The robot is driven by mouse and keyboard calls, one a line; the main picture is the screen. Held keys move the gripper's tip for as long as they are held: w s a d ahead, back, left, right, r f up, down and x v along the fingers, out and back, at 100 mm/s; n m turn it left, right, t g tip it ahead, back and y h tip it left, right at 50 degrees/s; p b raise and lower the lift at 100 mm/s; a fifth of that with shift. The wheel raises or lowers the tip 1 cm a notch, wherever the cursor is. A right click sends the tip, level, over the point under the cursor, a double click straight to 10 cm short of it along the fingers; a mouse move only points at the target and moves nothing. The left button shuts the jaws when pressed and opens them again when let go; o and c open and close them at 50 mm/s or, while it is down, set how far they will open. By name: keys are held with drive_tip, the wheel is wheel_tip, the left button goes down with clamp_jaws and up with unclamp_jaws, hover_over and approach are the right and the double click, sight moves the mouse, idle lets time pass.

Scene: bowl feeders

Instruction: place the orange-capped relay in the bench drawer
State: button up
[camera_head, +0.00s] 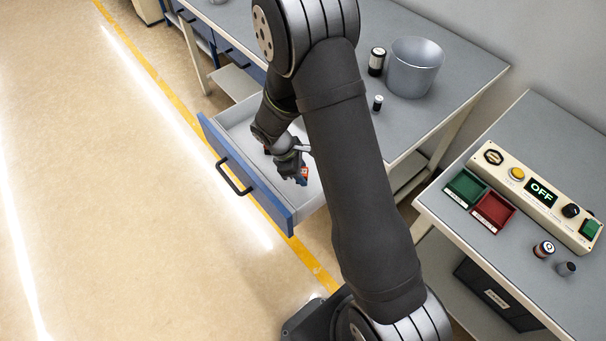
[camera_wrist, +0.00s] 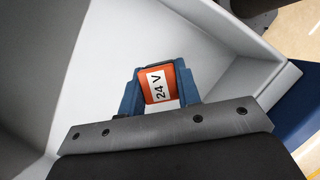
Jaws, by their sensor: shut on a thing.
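The orange-capped relay (camera_wrist: 159,85) shows in the wrist view with an orange top and a white "24 V" label. My gripper (camera_wrist: 160,98) is shut on it, with a blue finger on each side. In the head view my gripper (camera_head: 292,169) is over the open bench drawer (camera_head: 240,113), and a bit of orange (camera_head: 304,172) shows at the fingers. The drawer has a blue front, a black handle and pale inner walls. In the wrist view the drawer's pale inside (camera_wrist: 105,40) surrounds the relay. I cannot tell whether the relay touches the drawer floor.
On the bench stand a grey bucket (camera_head: 414,68), a dark cylinder (camera_head: 377,61) and a smaller one (camera_head: 378,103). The right table holds a green tray (camera_head: 466,188), a red tray (camera_head: 493,211), a control panel reading OFF (camera_head: 541,192) and two small cylinders. The floor left of the drawer is clear.

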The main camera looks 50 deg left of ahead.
sight(302, 188)
drive_tip(key=shift+f, duration=2.4)
drive_tip(key=shift+f, duration=0.15)
drive_tip(key=o, duration=1)
drive_tip(key=shift+c, duration=0.2)
drive_tip(key=v, duration=1.2)
drive_tip(key=shift+r, duration=0.2)
drive_tip(key=shift+f, duration=0.15)
